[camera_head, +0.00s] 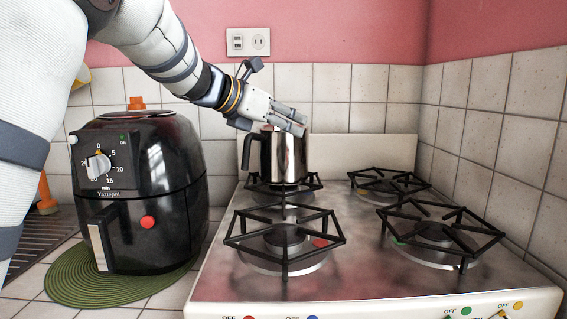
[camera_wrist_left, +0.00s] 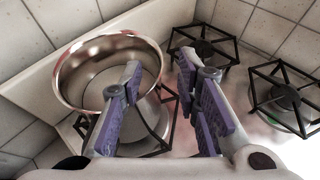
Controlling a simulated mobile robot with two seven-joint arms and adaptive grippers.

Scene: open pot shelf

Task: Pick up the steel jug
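The steel jug (camera_head: 288,160) stands upright on the back left burner of the stove in the head view, its dark handle on the left. In the left wrist view the jug (camera_wrist_left: 80,75) is seen from above, open and empty. My left gripper (camera_head: 301,121) is at the jug's top, its fingers pointing right over the rim. In the left wrist view the gripper (camera_wrist_left: 160,62) is open. One finger overlaps the jug's mouth and the other is to the right of the jug, with the rim's right side between them. Contact cannot be told. My right gripper is not in view.
The stove (camera_head: 350,270) has several black burner grates, all empty apart from the jug's. A black air fryer (camera_head: 165,190) stands left on a green mat (camera_head: 75,285). A raised white panel (camera_head: 350,158) and tiled walls close off the back and right.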

